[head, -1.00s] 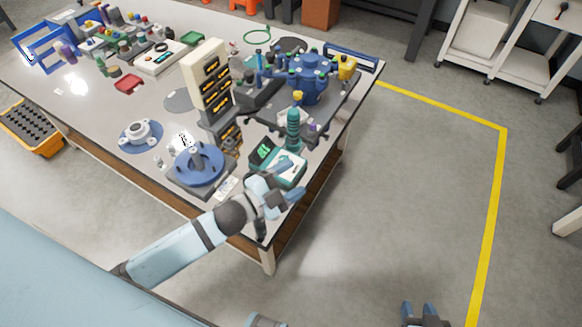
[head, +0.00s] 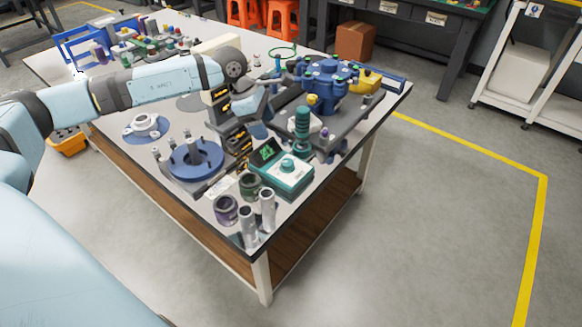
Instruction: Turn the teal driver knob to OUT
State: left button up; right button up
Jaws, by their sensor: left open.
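A teal and white box (head: 296,180) with a dark green-lit display (head: 266,153) sits near the table's front right corner. A round teal knob (head: 288,164) stands on its top face; its marking is too small to read. A teal ribbed upright tool (head: 302,128) stands just behind the box. My left gripper (head: 253,124) is open, pointing down behind and left of the box, beside the black part rack. It is apart from the knob. Its fingers partly overlap the rack, so their exact gap is hard to see. My right gripper is out of view.
A blue round fixture (head: 196,160) lies left of the box. A purple-grey cup (head: 226,209), a dark green cup (head: 250,186) and two metal cylinders stand at the front corner. A large blue valve body (head: 322,85) stands behind. The floor right of the table is clear.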

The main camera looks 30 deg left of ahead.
aim_at(286, 162)
pick_arm(q)
jog(key=b+x, duration=0.1)
jog(key=x, duration=1.2)
jog(key=shift+w+d+f, duration=0.1)
jog(key=shift+d+f, duration=0.05)
jog(key=shift+f, duration=0.1)
jog(key=c, duration=0.9)
